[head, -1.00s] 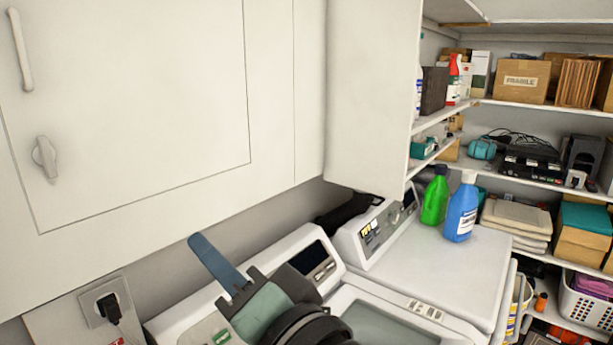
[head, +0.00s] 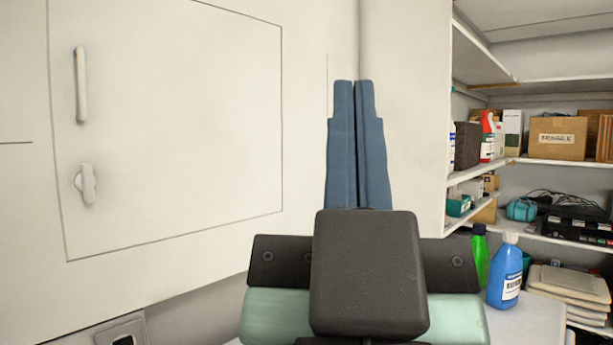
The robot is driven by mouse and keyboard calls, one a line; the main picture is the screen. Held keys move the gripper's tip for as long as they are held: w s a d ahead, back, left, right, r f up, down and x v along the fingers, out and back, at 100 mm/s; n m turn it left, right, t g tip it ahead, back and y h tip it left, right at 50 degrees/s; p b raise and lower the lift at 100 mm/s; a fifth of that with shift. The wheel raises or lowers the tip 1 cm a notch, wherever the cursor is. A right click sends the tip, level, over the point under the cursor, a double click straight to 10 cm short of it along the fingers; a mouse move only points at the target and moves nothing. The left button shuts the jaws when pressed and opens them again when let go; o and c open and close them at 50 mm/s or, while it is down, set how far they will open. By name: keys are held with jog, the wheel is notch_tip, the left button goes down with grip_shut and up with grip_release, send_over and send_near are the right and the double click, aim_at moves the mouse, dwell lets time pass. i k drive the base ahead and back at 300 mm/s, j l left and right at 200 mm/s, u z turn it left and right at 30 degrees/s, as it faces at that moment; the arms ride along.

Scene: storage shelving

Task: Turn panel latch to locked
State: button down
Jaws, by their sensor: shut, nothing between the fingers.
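The panel latch (head: 87,185) is a small pale grey turn knob low on the left side of the white wall panel (head: 190,120). Its grip stands close to upright. A vertical bar handle (head: 81,85) sits above it on the same panel. My gripper (head: 354,84) is in the middle of the view, pointing up, with its two blue fingers together and nothing between them. It is well to the right of the latch and apart from it. My gripper's body hides part of the appliances and wall behind it.
A socket (head: 122,335) is on the wall below the panel. At right, a blue bottle (head: 505,272) and a green bottle (head: 479,255) stand on an appliance. Shelves behind hold a cardboard box (head: 557,138) and other goods. The space before the panel is clear.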

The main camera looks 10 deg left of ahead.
aim_at(86, 181)
jog(key=i+u, duration=0.2)
jog(key=u, duration=0.2)
jog(key=i+u, duration=0.15)
jog(key=u, duration=0.2)
jog(key=i+u, duration=0.2)
jog(key=u, duration=0.2)
